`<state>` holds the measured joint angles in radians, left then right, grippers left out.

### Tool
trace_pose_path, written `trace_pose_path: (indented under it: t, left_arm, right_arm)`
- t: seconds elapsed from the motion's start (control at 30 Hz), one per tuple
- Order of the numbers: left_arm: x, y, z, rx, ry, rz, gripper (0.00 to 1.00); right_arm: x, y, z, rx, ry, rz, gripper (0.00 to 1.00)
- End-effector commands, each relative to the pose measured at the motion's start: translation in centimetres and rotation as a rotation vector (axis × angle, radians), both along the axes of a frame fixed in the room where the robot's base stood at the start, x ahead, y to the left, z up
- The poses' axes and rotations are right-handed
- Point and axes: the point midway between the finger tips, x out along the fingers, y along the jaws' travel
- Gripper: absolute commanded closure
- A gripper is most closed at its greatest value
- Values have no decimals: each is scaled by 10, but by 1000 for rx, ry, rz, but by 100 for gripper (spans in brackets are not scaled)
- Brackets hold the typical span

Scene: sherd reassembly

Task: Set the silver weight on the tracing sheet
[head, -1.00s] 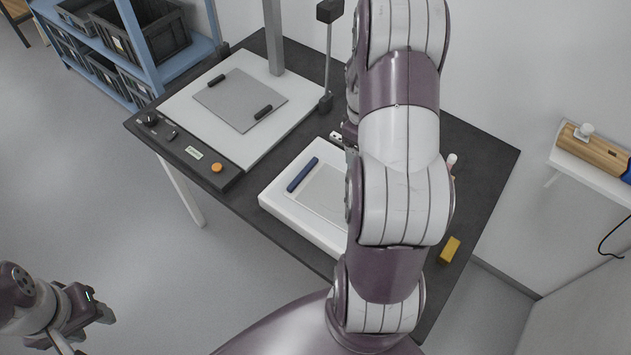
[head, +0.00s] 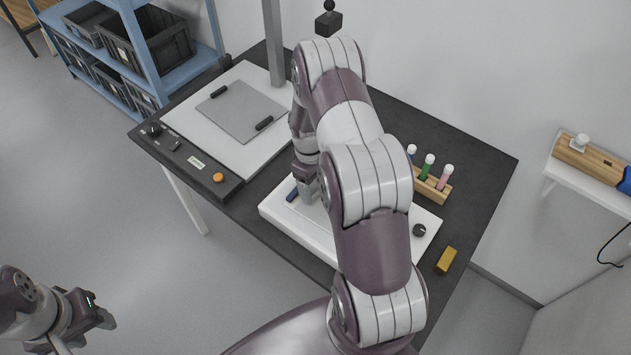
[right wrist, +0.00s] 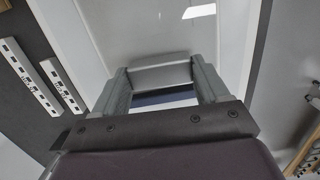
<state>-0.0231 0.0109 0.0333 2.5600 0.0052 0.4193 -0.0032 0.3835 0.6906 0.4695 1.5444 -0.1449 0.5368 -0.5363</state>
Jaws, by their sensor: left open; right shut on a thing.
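My right gripper (head: 306,192) is over the left part of the white light box (head: 272,209). In the right wrist view its fingers (right wrist: 160,68) are shut on a silver-grey block, the silver weight (right wrist: 162,76). The tracing sheet (head: 313,211) lies pale on the box, mostly hidden by my right arm. A dark blue bar (head: 292,195) lies at the sheet's left end and shows between the fingers in the right wrist view (right wrist: 165,98). I cannot tell whether the weight touches the sheet. My left gripper (head: 98,312) is open and empty, away from the table.
A copy stand (head: 190,107) with a grey sheet and two black bars stands at the back left. A wooden rack (head: 432,188) of capped vials, a black knob (head: 419,230) and a yellow block (head: 446,260) are at the right. The table's right back is clear.

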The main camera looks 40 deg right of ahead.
Motion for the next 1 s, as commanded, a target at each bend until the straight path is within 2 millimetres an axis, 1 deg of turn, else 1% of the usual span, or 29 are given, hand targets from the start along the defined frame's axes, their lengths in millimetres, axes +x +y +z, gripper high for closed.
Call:
trace_pose_path:
  t: [0.23, 0.27, 0.3, 0.33, 0.53, 0.6, 0.67, 0.77, 0.9, 1.0]
  left_arm:
    - [0, 0, -3, 0, 0, 0, 53]
    - [0, 0, -2, 0, 0, 0, 53]
    - [0, 0, -2, 0, 0, 0, 53]
    - [0, 0, -2, 0, 0, 0, 53]
    - [0, 0, -2, 0, 0, 0, 53]
    - [0, 0, 1, 0, 0, 0, 53]
    - [0, 0, -1, 0, 0, 0, 53]
    - [0, 0, -4, 0, 0, 0, 53]
    - [0, 0, -8, 0, 0, 0, 53]
    - [0, 0, -10, 0, 0, 0, 53]
  right_arm:
    - [0, 0, -4, 0, 0, 0, 71]
    - [0, 0, -3, 0, 0, 0, 16]
    - [0, 0, -3, 0, 0, 0, 3]
    - [0, 0, -3, 0, 0, 0, 0]
    - [0, 0, -3, 0, 0, 0, 0]
    - [0, 0, 2, 0, 0, 0, 0]
    - [1, 0, 7, -1, -2, 0, 0]
    - [5, 0, 29, -2, -6, 1, 0]
    - [9, 2, 68, -2, -6, 0, 0]
    - [12, 3, 91, -1, -3, 1, 0]
